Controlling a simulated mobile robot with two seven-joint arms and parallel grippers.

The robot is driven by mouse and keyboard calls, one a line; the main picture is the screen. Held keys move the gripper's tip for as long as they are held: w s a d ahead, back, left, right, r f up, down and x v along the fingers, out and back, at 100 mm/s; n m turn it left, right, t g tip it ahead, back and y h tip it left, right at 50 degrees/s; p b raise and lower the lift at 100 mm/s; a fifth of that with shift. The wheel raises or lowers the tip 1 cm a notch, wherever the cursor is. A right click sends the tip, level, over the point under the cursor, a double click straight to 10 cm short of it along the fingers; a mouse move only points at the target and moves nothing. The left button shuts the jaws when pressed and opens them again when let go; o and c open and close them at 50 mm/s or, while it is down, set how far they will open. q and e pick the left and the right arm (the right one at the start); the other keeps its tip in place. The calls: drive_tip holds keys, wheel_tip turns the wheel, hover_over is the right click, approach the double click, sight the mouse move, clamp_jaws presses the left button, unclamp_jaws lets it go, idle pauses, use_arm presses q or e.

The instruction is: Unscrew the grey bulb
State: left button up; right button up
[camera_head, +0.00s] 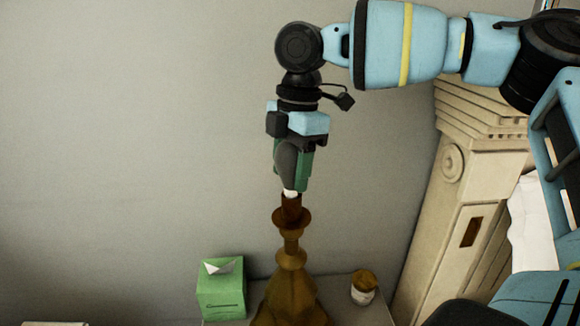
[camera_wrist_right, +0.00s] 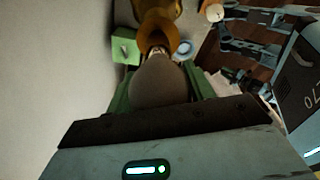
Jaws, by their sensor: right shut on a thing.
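The grey bulb (camera_head: 287,163) is upright with its white base (camera_head: 290,192) at the top of the brown lamp (camera_head: 290,285). My right gripper (camera_head: 296,172) comes down from above and is shut on the bulb, its green fingers on either side. In the right wrist view the bulb (camera_wrist_right: 158,80) sits between the green fingers, with the lamp's brown top (camera_wrist_right: 158,38) just beyond it. I cannot tell whether the base is still seated in the socket. My left gripper is not in view.
A green tissue box (camera_head: 221,290) stands left of the lamp, and a small jar with a brown lid (camera_head: 363,287) stands right of it, on a small table (camera_head: 345,312). A beige carved column (camera_head: 470,200) rises at the right. The wall behind is bare.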

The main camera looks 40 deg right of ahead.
drive_tip(key=shift+n, duration=2.3)
drive_tip(key=shift+n+g, duration=0.4)
drive_tip(key=shift+n, duration=0.7)
drive_tip(key=shift+n+b, duration=0.3)
drive_tip(key=shift+n, duration=0.7)
drive_tip(key=shift+s+n, duration=0.1)
drive_tip(key=shift+n, duration=0.7)
